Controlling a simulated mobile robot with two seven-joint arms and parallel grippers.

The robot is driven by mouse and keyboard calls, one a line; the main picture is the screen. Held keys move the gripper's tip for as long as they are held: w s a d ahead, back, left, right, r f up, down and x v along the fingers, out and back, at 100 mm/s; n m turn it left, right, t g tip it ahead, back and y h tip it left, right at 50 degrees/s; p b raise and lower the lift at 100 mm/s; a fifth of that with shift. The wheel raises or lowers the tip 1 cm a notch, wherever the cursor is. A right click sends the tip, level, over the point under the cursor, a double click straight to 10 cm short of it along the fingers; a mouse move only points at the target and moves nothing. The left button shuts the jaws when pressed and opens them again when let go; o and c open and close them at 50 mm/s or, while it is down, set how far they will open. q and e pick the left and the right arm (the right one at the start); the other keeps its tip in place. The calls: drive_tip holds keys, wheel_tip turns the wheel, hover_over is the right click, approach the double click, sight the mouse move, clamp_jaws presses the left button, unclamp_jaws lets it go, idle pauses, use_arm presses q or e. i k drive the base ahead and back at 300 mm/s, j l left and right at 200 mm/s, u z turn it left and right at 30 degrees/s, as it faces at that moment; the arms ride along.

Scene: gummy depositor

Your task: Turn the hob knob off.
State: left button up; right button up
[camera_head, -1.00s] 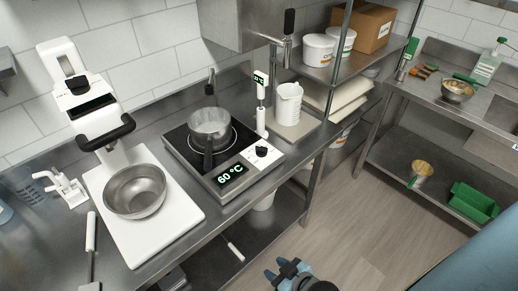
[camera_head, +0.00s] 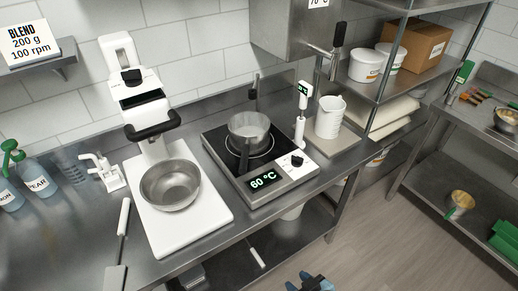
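A small metal pot (camera_head: 247,125) with a dark handle stands on the hob. My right gripper (camera_head: 308,281) shows at the bottom edge, well below the knob and apart from the counter. It is mostly cut off, so its opening is unclear. My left gripper is out of view.
A white thermometer (camera_head: 300,118) and a white jug (camera_head: 329,117) stand right of the hob. A white stand mixer with a steel bowl (camera_head: 170,187) is to its left. A spatula (camera_head: 122,228) lies at the front left. Shelving (camera_head: 360,85) rises behind right.

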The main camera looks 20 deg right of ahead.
sight(297, 161)
drive_tip(key=l+u, duration=0.2)
drive_tip(key=l, duration=0.6)
drive_tip(key=k+l+u, duration=0.2)
drive_tip(key=l, duration=0.55)
drive_tip(key=i, duration=0.05)
